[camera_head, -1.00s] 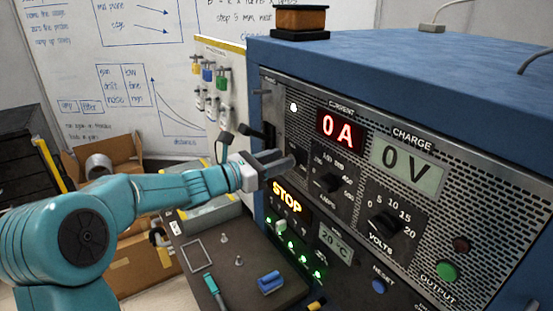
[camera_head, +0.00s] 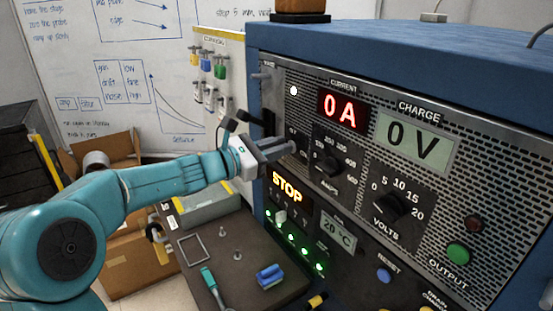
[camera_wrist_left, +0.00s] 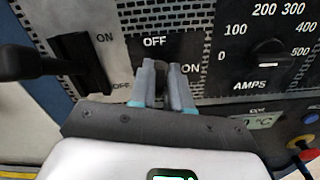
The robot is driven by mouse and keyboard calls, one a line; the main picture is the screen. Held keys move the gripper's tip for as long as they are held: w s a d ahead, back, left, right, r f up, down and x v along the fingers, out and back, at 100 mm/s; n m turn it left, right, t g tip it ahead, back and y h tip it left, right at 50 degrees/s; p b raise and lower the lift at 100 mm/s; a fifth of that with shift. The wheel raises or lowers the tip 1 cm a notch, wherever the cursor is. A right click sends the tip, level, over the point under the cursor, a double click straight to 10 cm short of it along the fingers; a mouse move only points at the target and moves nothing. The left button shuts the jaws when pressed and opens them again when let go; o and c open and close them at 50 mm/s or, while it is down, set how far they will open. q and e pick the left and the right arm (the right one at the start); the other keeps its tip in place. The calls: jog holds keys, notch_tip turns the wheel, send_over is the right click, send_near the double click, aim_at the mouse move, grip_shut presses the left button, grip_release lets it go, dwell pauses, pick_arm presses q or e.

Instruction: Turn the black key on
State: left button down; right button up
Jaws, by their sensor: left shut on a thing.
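My left gripper (camera_head: 290,147) reaches from the left to the front panel of the blue power cabinet. In the left wrist view its two fingers (camera_wrist_left: 160,85) are shut on the black key, in front of a dark plate (camera_wrist_left: 180,45) with OFF printed above and ON to the right. The fingers hide nearly all of the key, so I cannot tell its angle. In the head view the panel displays read 0 A (camera_head: 343,110) and 0 V (camera_head: 417,140), and an orange STOP sign (camera_head: 287,188) is lit. My right gripper is out of view.
A black lever (camera_wrist_left: 40,65) sticks out close left of the gripper. The AMPS knob (camera_head: 328,165) is to the right, with the VOLTS knob (camera_head: 393,205) beyond it. A dark bench with a blue block (camera_head: 270,275) lies below. Padlocks (camera_head: 220,70) hang on a board behind.

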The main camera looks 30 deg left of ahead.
pick_arm(q)
jog(key=m+b, duration=0.3)
jog(key=b, duration=0.1)
jog(key=f+m+b, duration=0.1)
jog(key=m+b, duration=0.3)
jog(key=b, duration=0.1)
jog(key=m+b, duration=0.4)
jog(key=shift+s+d+f+b, duration=0.2)
jog(key=shift+d+b, duration=0.1)
jog(key=shift+d, duration=0.1)
jog(key=shift+m+b, duration=1.65)
jog(key=shift+m, duration=0.35)
jog(key=c, duration=1.2)
grip_release()
jog(key=shift+o, duration=0.2)
jog(key=b+v, duration=0.2)
jog(key=v, duration=1.4)
jog(key=shift+b, duration=0.3)
jog(key=shift+s, duration=0.1)
